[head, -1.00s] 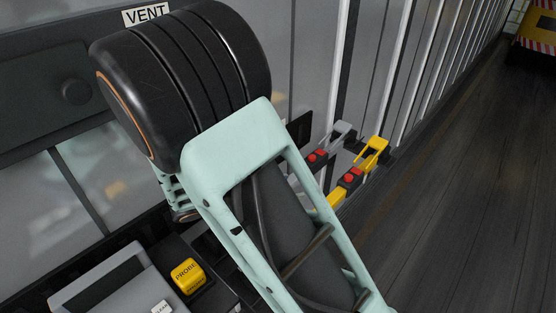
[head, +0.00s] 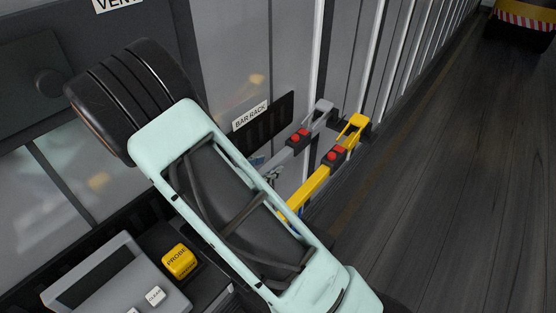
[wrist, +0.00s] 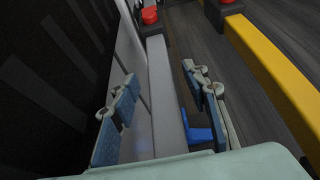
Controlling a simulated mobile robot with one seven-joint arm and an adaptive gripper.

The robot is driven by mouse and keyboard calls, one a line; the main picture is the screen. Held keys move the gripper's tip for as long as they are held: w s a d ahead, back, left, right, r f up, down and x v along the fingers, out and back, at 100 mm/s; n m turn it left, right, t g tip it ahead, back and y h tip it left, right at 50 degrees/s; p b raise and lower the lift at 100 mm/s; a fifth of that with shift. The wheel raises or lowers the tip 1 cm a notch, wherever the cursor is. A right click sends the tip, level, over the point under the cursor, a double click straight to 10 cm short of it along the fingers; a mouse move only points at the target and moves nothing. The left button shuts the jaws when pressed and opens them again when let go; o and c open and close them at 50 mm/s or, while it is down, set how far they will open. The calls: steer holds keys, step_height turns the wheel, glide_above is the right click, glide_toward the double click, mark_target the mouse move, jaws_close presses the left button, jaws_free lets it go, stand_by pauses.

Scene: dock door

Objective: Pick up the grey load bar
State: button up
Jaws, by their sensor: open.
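The grey load bar (head: 293,146) sits on the bar rack in the head view, behind the yellow bar, with a red button on its dark block. My arm hides its near part. In the wrist view the grey bar (wrist: 166,95) runs lengthwise between the two fingers of my gripper (wrist: 160,100). The gripper is open. The left finger and right finger stand on either side of the bar, with gaps visible. I cannot tell how far the fingertips reach down past it.
A yellow load bar (head: 309,187) lies parallel to the right of the grey one, also in the wrist view (wrist: 272,70). A blue support (wrist: 198,128) shows beside the grey bar. The bar rack sign (head: 252,116) is on the wall. A yellow probe box (head: 179,261) stands lower left.

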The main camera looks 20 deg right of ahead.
steer(key=shift+c, duration=0.3)
jaws_close()
steer(key=shift+r, duration=0.1)
stand_by(0.4)
